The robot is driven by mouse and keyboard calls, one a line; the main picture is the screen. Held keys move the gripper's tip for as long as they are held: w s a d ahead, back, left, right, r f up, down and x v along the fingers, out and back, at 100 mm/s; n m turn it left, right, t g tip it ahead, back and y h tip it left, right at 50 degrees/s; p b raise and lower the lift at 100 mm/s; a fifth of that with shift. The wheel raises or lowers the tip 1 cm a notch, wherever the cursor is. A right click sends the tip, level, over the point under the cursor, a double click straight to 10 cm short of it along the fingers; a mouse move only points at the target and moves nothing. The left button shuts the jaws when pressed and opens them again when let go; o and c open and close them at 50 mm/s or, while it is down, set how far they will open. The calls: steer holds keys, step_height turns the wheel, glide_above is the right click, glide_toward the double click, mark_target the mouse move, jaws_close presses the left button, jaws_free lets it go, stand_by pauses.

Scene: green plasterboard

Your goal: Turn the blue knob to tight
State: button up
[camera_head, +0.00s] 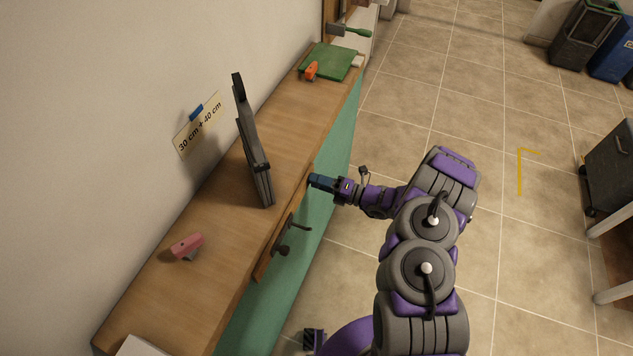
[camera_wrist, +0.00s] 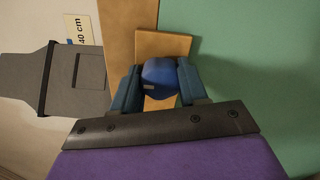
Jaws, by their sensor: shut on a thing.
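The blue knob (camera_wrist: 160,76) sits between the two fingers of my gripper (camera_wrist: 155,88) in the wrist view. The fingers are shut on it from both sides. A small white mark shows on the knob's near face. Behind the knob is a light wooden plate (camera_wrist: 163,44) on the front edge of the bench. In the head view my gripper (camera_head: 322,182) reaches left to the bench's front edge, and its fingers hide the knob there.
The wooden bench top (camera_head: 215,215) has a green front (camera_head: 332,160). A tall dark grey tool (camera_head: 252,145) stands on it near the gripper. A dark handle (camera_head: 283,249) sticks out from the front edge. A pink block (camera_head: 187,245) lies on the bench. Open tiled floor (camera_head: 480,130) lies to the right.

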steer(key=o, duration=0.6)
steer(key=shift+w+d, duration=0.3)
steer(key=shift+d, duration=0.1)
steer(key=o, duration=0.4)
steer(key=shift+d, duration=0.35)
steer(key=shift+o, duration=0.2)
steer(key=p+v, duration=0.4)
steer(key=v, duration=1.3)
steer(key=shift+d, duration=0.25)
steer(key=shift+s, duration=0.15)
steer(key=shift+a, duration=0.15)
